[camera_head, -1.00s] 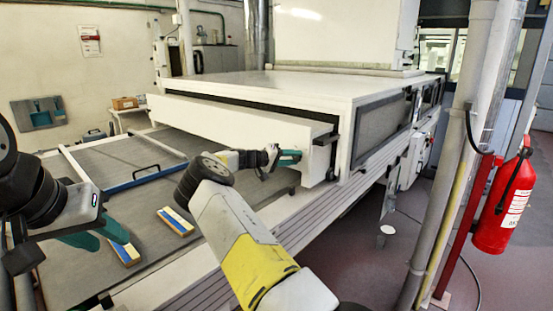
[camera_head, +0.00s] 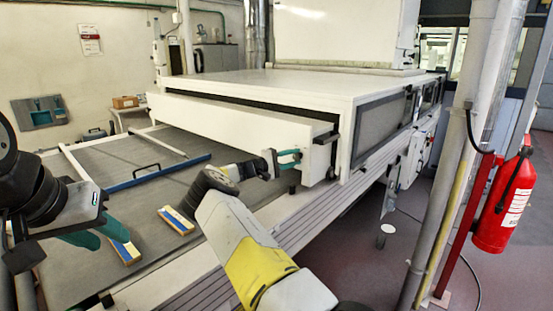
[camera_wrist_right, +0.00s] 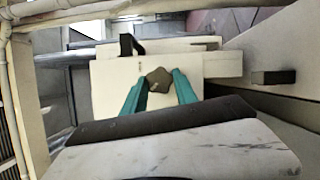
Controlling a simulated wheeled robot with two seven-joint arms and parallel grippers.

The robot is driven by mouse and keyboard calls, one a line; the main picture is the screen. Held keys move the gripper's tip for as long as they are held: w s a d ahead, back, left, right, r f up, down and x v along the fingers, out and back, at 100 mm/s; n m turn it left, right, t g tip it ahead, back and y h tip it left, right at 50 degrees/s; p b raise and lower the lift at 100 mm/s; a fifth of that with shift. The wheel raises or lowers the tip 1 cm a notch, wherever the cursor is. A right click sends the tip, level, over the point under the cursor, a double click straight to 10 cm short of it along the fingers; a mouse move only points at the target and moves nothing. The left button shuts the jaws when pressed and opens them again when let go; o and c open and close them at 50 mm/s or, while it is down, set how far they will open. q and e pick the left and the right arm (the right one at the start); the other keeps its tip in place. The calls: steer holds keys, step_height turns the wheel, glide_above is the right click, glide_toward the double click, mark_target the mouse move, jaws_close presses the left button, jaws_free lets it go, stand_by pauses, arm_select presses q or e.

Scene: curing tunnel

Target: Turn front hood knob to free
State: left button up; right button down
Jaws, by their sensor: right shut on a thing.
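The front hood knob (camera_wrist_right: 159,80) is a small dark brown-grey knob on the white end face of the hood (camera_wrist_right: 110,92), seen in the right wrist view. The teal fingers of my right gripper (camera_wrist_right: 158,88) are shut on it, one on each side. In the head view my right gripper (camera_head: 289,158) is at the near right end of the white hood front (camera_head: 235,122), and the knob is hidden there. My left gripper (camera_head: 98,234) is at the lower left, its teal fingers apart, well away from the hood. Nothing shows between its fingers.
A blue-and-yellow block (camera_head: 176,220) lies on the grey bed, and another (camera_head: 125,252) is by my left gripper. A blue bar with a black handle (camera_head: 147,170) crosses the bed. A black lever (camera_wrist_right: 131,44) is near the knob.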

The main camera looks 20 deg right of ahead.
stand_by(0.4)
steer(key=c, duration=1)
jaws_free()
steer(key=shift+o, duration=0.2)
steer(key=s+a, duration=0.1)
steer(key=a, duration=0.6)
steer(key=shift+a+f, duration=0.3)
steer(key=shift+a, duration=0.1)
steer(key=shift+s+d, duration=0.1)
